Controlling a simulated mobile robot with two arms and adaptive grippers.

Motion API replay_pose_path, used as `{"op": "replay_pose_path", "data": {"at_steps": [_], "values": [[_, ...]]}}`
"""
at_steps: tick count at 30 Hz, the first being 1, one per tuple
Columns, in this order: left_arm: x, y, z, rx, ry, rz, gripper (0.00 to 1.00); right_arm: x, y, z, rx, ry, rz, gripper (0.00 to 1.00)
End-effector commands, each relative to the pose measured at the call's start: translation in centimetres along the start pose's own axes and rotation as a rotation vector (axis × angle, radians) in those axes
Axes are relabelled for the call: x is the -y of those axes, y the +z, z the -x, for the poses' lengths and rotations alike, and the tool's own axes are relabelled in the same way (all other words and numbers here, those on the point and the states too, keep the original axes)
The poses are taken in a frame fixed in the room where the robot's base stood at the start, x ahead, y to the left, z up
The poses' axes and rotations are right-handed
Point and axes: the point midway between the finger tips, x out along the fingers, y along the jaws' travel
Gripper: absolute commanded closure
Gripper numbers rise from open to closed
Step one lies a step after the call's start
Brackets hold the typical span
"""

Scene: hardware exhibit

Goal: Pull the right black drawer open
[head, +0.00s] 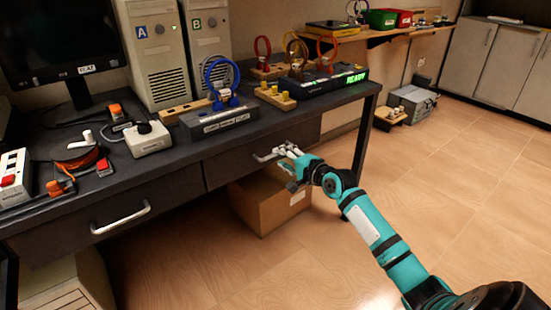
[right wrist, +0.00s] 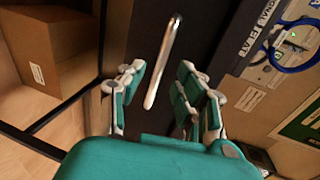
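The right black drawer (head: 232,168) sits under the desk top, and its front looks flush with the desk. Its silver bar handle (right wrist: 164,60) shows in the right wrist view, lying between the fingers with a gap on both sides. My right gripper (head: 279,152) is at this handle in the head view and partly covers it. In the right wrist view the gripper (right wrist: 160,98) is open, with the near end of the handle reaching between its fingertips. I cannot see any finger touching the handle. My left gripper is not in view.
The left drawer (head: 70,225) has a silver handle (head: 120,218) and is shut. A cardboard box (head: 265,208) stands on the floor below the right drawer. The desk top (head: 215,142) carries a monitor, two computer towers and several devices. Open floor (head: 460,190) lies to the right.

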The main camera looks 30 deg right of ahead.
Motion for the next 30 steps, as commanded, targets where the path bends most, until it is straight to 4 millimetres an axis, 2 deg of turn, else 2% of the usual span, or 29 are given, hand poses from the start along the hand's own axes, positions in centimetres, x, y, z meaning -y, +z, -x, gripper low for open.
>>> {"op": "replay_pose_path", "data": {"at_steps": [3,7,12,19,27,30], "values": [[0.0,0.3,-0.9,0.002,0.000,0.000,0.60,-0.1,0.0,-2.1,-0.001,-0.002,-0.001,0.66],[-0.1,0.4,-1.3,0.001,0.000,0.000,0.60,-0.1,-0.1,-3.5,-0.001,-0.001,0.000,0.66],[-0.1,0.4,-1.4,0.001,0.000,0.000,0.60,0.0,0.0,-4.3,-0.001,0.000,0.001,0.66],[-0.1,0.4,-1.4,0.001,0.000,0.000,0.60,0.0,0.0,-4.3,-0.001,0.000,0.001,0.66],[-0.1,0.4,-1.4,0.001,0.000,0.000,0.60,0.0,0.0,-4.3,-0.001,0.000,0.001,1.00],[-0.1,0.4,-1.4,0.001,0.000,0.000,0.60,0.0,0.0,-4.3,-0.001,0.000,0.001,1.00]]}}
